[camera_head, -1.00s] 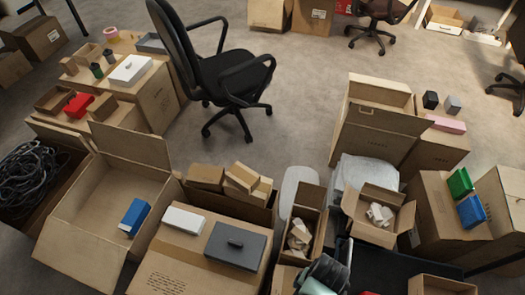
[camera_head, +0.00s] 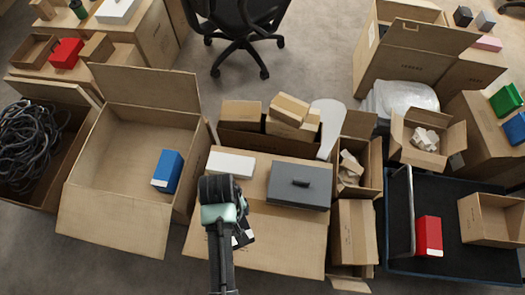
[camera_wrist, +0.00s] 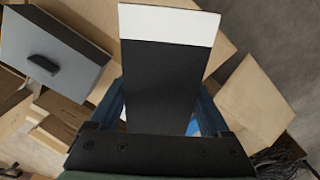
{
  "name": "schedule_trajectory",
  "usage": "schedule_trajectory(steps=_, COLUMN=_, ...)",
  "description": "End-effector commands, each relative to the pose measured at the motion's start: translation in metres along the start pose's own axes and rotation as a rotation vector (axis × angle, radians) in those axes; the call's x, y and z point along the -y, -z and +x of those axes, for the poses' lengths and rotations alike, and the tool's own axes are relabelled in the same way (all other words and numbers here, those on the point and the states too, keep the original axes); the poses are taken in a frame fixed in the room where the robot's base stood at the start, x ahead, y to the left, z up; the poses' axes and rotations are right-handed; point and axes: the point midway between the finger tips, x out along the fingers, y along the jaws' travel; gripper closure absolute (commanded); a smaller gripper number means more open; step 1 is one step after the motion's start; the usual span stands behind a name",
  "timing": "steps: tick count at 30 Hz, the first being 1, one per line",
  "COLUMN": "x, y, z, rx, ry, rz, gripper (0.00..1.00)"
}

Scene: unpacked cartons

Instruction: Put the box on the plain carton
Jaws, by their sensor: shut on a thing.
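My gripper (camera_wrist: 160,120) is shut on a black box with a white end (camera_wrist: 165,70). In the head view, the box (camera_head: 243,238) is mostly hidden behind my wrist. It is held over the front left part of a wide closed carton (camera_head: 285,250); the height gap cannot be judged. A white box (camera_head: 231,164) and a grey box with a dark handle (camera_head: 299,185) lie on that carton's top. I cannot tell for sure which carton is the plain one.
Left is an open carton (camera_head: 115,120) with a blue box (camera_head: 167,171) inside. Right are a narrow carton (camera_head: 355,235) and a dark cart (camera_head: 465,255) bearing a red box (camera_head: 428,236). Smaller cartons (camera_head: 241,113) stand behind. The wide carton's front right top is clear.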

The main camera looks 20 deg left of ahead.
Motion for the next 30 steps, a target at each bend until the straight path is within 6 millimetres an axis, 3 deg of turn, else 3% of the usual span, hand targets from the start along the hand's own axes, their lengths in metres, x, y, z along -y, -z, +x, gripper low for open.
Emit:
schedule_trajectory(steps=1, x=0.012, y=0.003, z=0.015, rx=-0.004, ry=-0.001, rz=-0.06, gripper=1.0)
schedule_trajectory(steps=8, x=0.039, y=0.005, z=0.021, rx=-0.005, ry=0.001, rz=-0.195, gripper=1.0)
schedule_trajectory(steps=17, x=0.041, y=0.005, z=0.023, rx=-0.003, ry=0.002, rz=-0.205, gripper=1.0)
schedule_trajectory(steps=24, x=0.041, y=0.005, z=0.066, rx=-0.003, ry=0.002, rz=-0.203, gripper=1.0)
schedule_trajectory(steps=30, x=0.041, y=0.005, z=0.084, rx=-0.004, ry=0.002, rz=-0.202, gripper=1.0)
